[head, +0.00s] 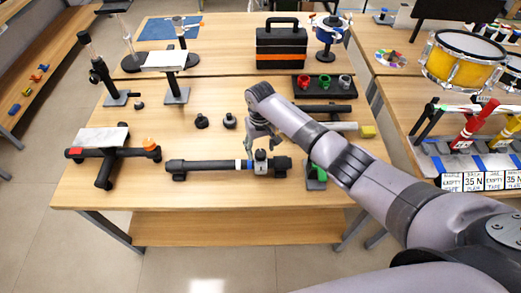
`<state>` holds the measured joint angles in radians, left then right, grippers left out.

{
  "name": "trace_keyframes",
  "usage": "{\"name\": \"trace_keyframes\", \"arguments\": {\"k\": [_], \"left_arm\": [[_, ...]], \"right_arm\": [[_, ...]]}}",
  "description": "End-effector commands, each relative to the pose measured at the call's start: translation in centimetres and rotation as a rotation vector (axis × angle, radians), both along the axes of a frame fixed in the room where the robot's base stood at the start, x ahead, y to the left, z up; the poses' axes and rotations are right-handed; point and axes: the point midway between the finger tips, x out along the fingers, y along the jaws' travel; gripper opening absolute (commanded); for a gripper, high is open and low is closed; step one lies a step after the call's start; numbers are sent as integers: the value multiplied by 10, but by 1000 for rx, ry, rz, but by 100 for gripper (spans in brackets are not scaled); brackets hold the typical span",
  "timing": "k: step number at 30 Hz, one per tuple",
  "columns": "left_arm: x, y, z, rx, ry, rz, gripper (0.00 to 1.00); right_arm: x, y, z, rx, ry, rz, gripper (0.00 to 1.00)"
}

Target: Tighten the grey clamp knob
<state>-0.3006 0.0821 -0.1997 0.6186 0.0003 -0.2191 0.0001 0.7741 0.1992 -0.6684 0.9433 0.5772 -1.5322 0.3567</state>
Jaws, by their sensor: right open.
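A dark horizontal tube (208,165) lies near the front of the table, with white and blue bands right of its middle. A small grey clamp (261,168) sits around the tube just right of the blue band, with a grey knob (260,155) on top. My right gripper (262,145) comes in from the right and points down, just above and behind the knob. It is open, with a finger to either side of the knob in the picture. I cannot tell whether it touches the knob. My left gripper is not in view.
Two black knobs (202,121) (229,121) stand loose behind the tube. A black stand with an orange knob (149,144) is at left. A green part (321,173) lies right of the tube, beneath my arm. A tray with coloured rings (324,94) and a toolbox (281,48) stand behind.

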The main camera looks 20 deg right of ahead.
Motion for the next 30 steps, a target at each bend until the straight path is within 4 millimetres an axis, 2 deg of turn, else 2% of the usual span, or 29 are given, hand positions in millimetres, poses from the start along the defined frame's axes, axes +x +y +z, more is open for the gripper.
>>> {"name": "trace_keyframes", "arguments": {"k": [9, 15, 20, 30], "left_arm": [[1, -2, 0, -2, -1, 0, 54], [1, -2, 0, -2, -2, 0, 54], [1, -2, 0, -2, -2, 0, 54], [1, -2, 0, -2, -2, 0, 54]], "right_arm": [[1, 0, 68, 0, -5, 1, 54], [1, 0, 95, -1, -3, 0, 54], [0, -1, 103, -1, -1, -1, 54], [0, -1, 103, -1, -1, 0, 54]]}}
